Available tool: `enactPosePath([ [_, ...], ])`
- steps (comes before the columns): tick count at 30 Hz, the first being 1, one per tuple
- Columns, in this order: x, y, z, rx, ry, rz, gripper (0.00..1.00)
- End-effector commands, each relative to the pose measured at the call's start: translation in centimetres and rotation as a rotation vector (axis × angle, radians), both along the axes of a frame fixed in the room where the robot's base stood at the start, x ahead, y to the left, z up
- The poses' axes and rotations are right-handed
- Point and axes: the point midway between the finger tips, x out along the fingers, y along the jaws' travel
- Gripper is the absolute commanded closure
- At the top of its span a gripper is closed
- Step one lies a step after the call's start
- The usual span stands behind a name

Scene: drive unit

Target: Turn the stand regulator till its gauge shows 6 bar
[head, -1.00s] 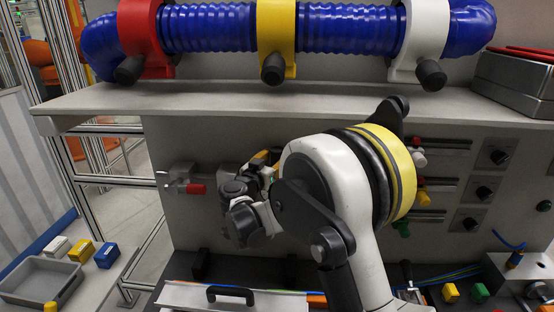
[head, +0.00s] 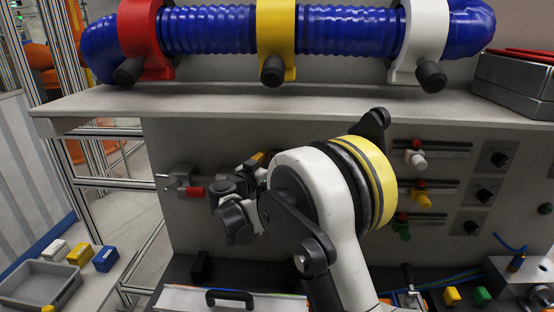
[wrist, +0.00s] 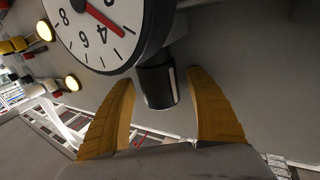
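In the wrist view, the round white gauge (wrist: 90,50) with black digits and a red needle (wrist: 105,20) is cut off at the top. The needle tip lies just past the 4, on the side away from the 6. Below right of the dial is the dark regulator knob (wrist: 157,86). My gripper (wrist: 161,80) is open, its two yellow fingers on either side of the knob with a visible gap to each. In the head view my wrist and arm hide the regulator and gauge; only a little yellow of my gripper (head: 258,160) shows.
A grey fitting with a red handle (head: 194,191) sits on the panel, left of my wrist. Sliders and black knobs (head: 485,195) are at the right. A shelf (head: 300,112) carrying a blue hose (head: 345,30) runs above my arm. A grey tray (head: 40,285) stands lower left.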

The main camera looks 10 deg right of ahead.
Motion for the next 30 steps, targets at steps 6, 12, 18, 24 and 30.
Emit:
enactPosePath([
  [6, 0.0, 0.1, 0.0, 0.0, 0.0, 0.0, 0.37],
  [12, -1.5, 1.7, 0.0, 0.0, 0.0, 0.003, 0.37],
  [18, -4.7, 4.9, 0.0, 0.0, 0.0, 0.004, 0.37],
  [24, -7.4, 7.5, 0.0, 0.0, 0.0, 0.002, 0.37],
  [30, -8.5, 8.5, 0.0, 0.0, 0.0, 0.0, 0.37],
])
